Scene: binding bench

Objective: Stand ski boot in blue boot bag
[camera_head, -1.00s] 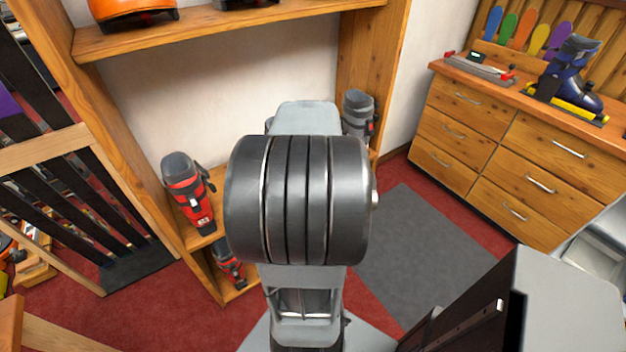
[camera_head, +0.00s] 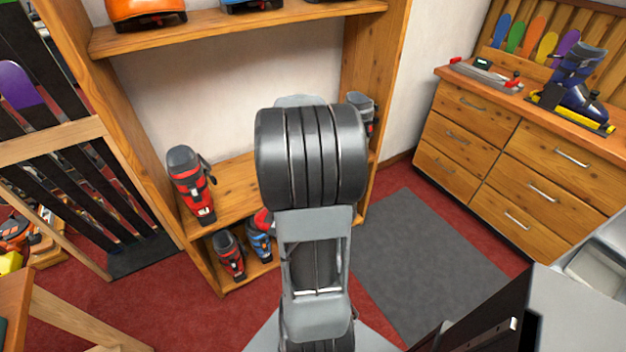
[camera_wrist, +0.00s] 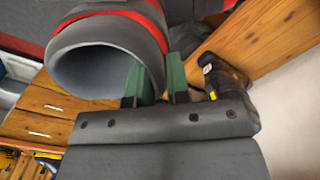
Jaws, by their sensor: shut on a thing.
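The ski boot (camera_wrist: 105,50), grey with a red band, fills the upper left of the wrist view. Its open cuff faces the camera. My gripper (camera_wrist: 158,78) has two green fingers at the cuff's wall, one by the opening and one outside it, and is shut on it. In the head view my arm hides the gripper and the held boot. No blue boot bag can be made out in either view.
A wooden shelf unit (camera_head: 240,183) holds several boots, including a red one (camera_head: 190,185) and a grey one (camera_head: 361,118). A drawer cabinet (camera_head: 500,155) at right bears a blue boot (camera_head: 578,85). A dark mat (camera_head: 425,250) lies clear on the floor.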

